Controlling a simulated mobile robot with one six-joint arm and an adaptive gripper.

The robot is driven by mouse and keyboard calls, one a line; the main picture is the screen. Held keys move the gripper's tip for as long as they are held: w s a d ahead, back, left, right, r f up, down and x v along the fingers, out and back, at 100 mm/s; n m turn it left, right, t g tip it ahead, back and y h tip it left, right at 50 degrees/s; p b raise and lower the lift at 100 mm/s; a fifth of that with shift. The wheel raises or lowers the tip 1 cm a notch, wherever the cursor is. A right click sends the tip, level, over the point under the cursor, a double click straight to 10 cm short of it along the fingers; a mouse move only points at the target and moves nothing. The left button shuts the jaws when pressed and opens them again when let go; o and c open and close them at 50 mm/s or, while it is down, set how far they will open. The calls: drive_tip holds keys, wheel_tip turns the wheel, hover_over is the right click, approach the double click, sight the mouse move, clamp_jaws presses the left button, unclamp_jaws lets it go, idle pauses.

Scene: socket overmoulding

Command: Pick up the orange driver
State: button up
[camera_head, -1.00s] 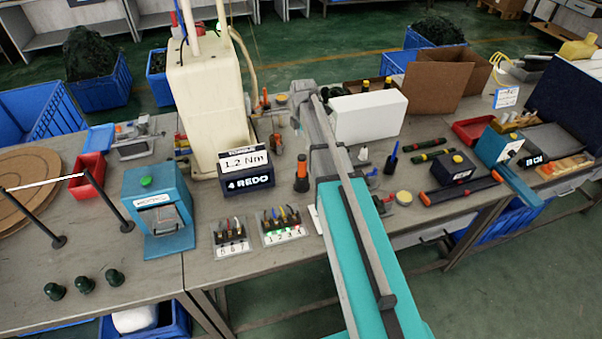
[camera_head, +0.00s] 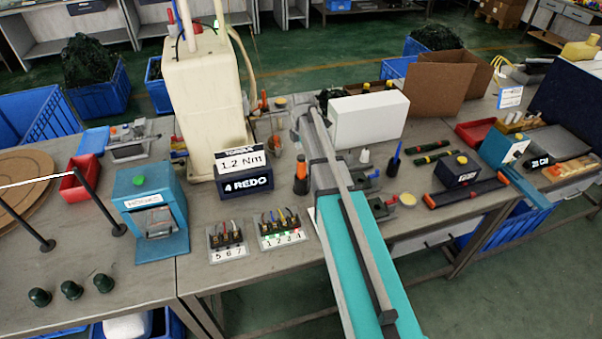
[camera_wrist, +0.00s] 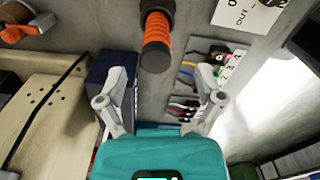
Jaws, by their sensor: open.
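The orange driver (camera_head: 301,175) stands upright on the bench in the head view, with an orange body and a dark top, just left of my arm. In the wrist view its ribbed orange handle (camera_wrist: 157,42) with black parts shows at the top centre, beyond my fingertips. My gripper (camera_wrist: 160,98) is open and empty, its two grey fingers spread wide left and right of the driver's line. The driver is not between the fingers in that picture.
Terminal blocks on numbered cards (camera_head: 282,228) lie in front. A white box (camera_head: 368,119) is behind my arm. Some bare bench lies around the driver.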

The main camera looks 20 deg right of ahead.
sight(301, 157)
idle(0.3)
drive_tip(key=f+b, duration=0.3)
drive_tip(key=shift+w+a+f+b, duration=0.2)
drive_tip(key=shift+f+b, duration=0.05)
drive_tip(key=shift+b, duration=0.05)
drive_tip(key=shift+f+b, duration=0.85)
drive_tip(key=shift+c, duration=0.2)
clamp_jaws()
